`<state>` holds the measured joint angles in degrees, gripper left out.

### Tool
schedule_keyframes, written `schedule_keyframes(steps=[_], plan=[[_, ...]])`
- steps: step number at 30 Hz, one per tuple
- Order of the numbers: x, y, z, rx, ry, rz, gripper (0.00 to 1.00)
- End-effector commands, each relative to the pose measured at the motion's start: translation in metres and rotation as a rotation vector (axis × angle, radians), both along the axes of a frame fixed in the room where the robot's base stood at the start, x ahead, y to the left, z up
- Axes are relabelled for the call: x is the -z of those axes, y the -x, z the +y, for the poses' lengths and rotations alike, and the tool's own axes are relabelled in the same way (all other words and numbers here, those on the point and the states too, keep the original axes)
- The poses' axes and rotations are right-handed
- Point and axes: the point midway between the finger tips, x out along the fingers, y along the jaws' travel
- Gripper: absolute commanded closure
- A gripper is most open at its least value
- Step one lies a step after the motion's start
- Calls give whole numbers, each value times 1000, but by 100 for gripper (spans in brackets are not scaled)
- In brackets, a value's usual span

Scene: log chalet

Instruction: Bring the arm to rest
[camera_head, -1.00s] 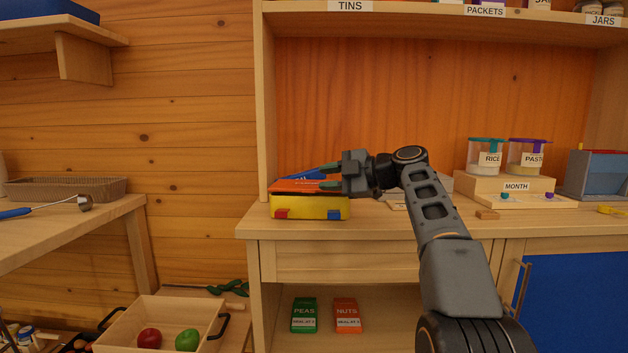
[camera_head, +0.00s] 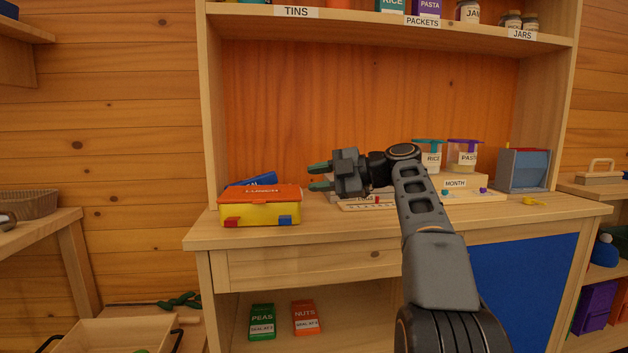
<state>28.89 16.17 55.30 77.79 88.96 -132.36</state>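My gripper (camera_head: 320,177) is stretched out over the wooden counter (camera_head: 310,236), pointing left. Its two green-tipped fingers are apart with nothing between them. My arm reaches up from the bottom right of the view. A yellow lunch box (camera_head: 262,212) with an orange lid stands on the counter left of the fingertips, apart from them in the picture. Its lid looks closed, with a red and a blue latch in front. A blue item (camera_head: 262,180) lies behind the box, partly hidden.
Behind my arm are a keyed board (camera_head: 358,206), a MONTH block (camera_head: 455,182) with RICE and PASTA tubs, and a grey-blue bin (camera_head: 523,169). The labelled shelf (camera_head: 360,24) runs above. PEAS (camera_head: 262,322) and NUTS (camera_head: 305,318) packets stand below. A crate (camera_head: 120,336) is at lower left.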

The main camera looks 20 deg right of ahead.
Motion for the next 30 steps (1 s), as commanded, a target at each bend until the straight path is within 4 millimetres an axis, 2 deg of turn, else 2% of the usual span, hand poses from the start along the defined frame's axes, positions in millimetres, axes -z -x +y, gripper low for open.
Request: schedule_keyframes(steps=[8,11,16,20,24,30], plan=[[-7,1,5,16,-9,51,70],[-18,2,16,68,-36,194,70],[-30,19,46,266,-99,612,70],[-28,48,65,488,-139,929,70],[-22,90,77,761,-169,1183,70],[-12,155,80,1146,-214,1365,70]])
